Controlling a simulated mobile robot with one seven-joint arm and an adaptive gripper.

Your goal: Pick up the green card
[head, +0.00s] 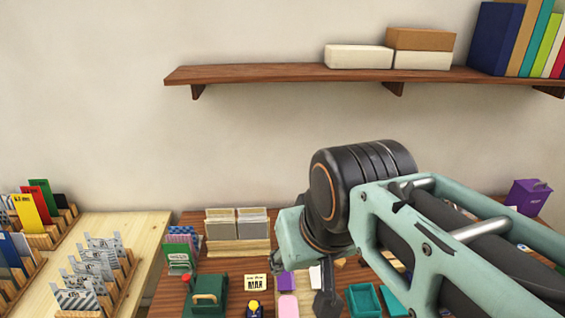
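A plain green card (40,188) stands upright at the back of a wooden rack at the far left, behind a red card (37,199) and a yellow card (26,214). A second green item with a white label (179,260) stands at the left of the middle table; I cannot tell whether it is a card. My arm reaches in from the right, far from the rack. A dark part at its lower end, seemingly my gripper (327,302), hangs over the middle table. Its fingers are not clear, and I cannot tell whether it is open or shut.
Striped cards (93,262) fill another rack on the light table (148,228). The middle table holds a dark green box (208,292), a card holder (236,247), a MAR calendar (256,283) and a teal tray (364,301). A shelf (280,73) runs above.

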